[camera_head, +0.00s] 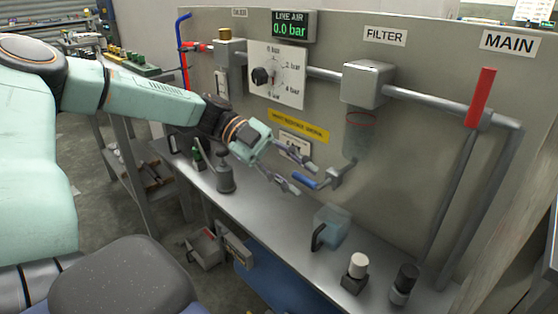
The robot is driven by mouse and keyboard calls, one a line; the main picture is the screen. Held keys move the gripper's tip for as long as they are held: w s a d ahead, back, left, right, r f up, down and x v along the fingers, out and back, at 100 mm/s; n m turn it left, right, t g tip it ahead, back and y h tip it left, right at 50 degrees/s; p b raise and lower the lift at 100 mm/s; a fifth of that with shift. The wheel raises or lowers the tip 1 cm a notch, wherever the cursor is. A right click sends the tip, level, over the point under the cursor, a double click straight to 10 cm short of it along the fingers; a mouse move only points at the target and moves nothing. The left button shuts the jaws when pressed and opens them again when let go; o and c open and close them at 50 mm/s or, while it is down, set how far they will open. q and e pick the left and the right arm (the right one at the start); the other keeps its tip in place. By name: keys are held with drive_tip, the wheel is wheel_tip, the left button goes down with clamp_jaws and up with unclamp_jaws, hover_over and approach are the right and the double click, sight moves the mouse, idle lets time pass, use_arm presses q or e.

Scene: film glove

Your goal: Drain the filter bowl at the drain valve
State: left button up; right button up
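The filter housing (368,84) is a grey block on the pipe under the FILTER label. Its clear bowl (358,137) hangs below, with a red ring near its top. The drain valve (338,176) is below the bowl and has a blue lever (305,181) pointing left. My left gripper (306,177) reaches in from the left, its fingers apart, close to the blue lever. I cannot tell whether it touches the lever. A clear jug (332,227) with a dark handle stands on the bench below the valve. My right gripper is not in view.
The steel bench (283,238) also carries a white-topped knob (356,271), a dark knob (404,284) and a grey weight-like object (225,172). The display (293,27) reads 0.0 bar. A red lever (481,97) stands upright at MAIN. The panel rises behind the bench.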

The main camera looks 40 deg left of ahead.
use_arm(q)
drive_tip(key=v, duration=1.1)
idle(0.3)
